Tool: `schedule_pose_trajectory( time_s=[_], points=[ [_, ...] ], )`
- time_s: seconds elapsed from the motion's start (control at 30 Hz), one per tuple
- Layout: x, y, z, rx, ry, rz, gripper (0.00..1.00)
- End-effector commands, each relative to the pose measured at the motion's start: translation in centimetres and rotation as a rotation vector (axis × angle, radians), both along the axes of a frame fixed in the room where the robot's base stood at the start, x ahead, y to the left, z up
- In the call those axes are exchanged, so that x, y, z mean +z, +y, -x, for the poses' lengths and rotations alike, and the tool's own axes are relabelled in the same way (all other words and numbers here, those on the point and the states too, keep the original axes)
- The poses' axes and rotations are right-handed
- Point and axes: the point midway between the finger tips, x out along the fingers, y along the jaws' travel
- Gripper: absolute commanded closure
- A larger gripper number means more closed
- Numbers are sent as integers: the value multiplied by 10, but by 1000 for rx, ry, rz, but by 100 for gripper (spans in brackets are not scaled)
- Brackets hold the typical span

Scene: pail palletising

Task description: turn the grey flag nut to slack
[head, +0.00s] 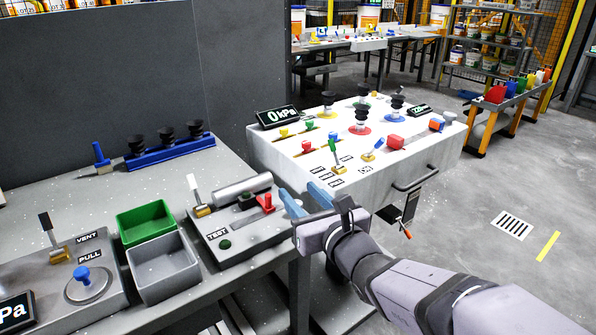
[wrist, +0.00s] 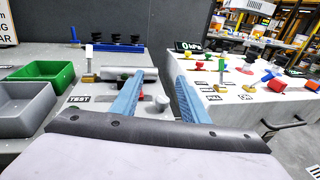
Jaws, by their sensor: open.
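My gripper (head: 303,192) has two blue fingers, spread apart with nothing between their tips; it also shows in the wrist view (wrist: 159,80). It is over the right end of the grey TEST block (head: 232,234), beside the gap to the white panel. In the wrist view a small pale grey piece (wrist: 162,102) shows between the fingers, low and nearer the right one. It may be the grey flag nut, but its flag and angle cannot be made out. In the head view no grey flag nut is distinguishable; my gripper may hide it.
The TEST block carries a grey cylinder (head: 242,187), a red lever (head: 266,203) and a white-handled toggle (head: 195,193). Green (head: 146,222) and grey (head: 163,266) bins stand left. The white panel (head: 290,150) with several knobs and levers is close on the right.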

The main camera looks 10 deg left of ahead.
Motion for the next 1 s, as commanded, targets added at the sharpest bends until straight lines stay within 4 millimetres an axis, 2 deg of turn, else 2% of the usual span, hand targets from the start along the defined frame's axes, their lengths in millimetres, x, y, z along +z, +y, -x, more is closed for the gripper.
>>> schedule_pose_trajectory(
  time_s=[0.03, 0.37, 0.63, 0.8, 1.0],
  points=[
    [20, 3, -2, 4, 21, 8, 59],
    [63, 31, -16, 72, 84, 84, 59],
    [93, 80, -9, 309, 31, 309, 59],
    [94, 109, 8, 550, -70, 543, 59],
    [74, 120, 28, 832, -244, 840, 59]
  ],
)
